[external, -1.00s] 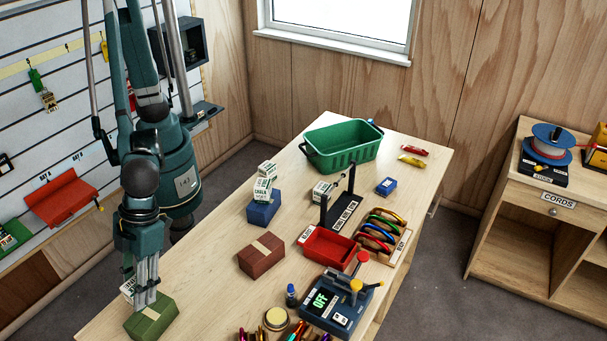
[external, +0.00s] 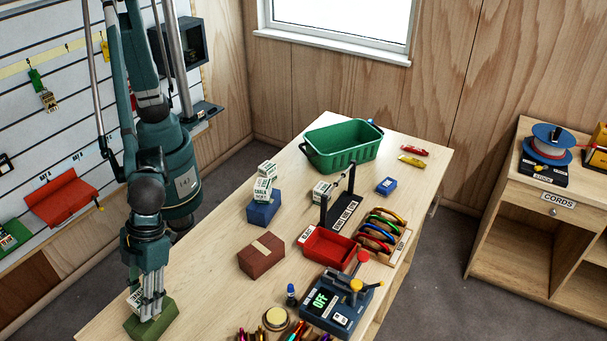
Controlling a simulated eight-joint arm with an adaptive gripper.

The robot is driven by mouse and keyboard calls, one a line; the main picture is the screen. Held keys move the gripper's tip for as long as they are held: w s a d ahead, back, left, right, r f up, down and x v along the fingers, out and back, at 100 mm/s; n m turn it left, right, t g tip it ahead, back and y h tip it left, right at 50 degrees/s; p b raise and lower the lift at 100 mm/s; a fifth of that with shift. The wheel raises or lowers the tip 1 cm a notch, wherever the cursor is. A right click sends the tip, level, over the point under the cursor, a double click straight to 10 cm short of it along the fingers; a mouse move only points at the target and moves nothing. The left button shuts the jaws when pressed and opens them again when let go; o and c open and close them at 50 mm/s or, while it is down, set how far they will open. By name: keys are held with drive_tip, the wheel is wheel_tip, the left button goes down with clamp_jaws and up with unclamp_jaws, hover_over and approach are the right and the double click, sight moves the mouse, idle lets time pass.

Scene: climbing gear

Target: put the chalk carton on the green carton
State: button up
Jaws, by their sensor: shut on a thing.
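My gripper (external: 151,305) points straight down at the table's near left corner, over the green carton (external: 144,330). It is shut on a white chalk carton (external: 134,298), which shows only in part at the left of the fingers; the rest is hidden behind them. The green carton lies flat on the table, and the fingertips overlap its top. I cannot tell whether the chalk carton touches it.
A brown carton (external: 261,256) and a blue carton (external: 262,211) with small white cartons (external: 265,182) stacked on it stand to the right. A red tray (external: 329,248), a scale-like device (external: 334,307) and a green basket (external: 343,150) lie farther off.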

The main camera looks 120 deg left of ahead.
drive_tip(key=shift+f, duration=0.15)
drive_tip(key=o, duration=0.9)
drive_tip(key=shift+o, duration=0.2)
drive_tip(key=v, duration=1.2)
idle(0.5)
drive_tip(key=shift+a, duration=0.2)
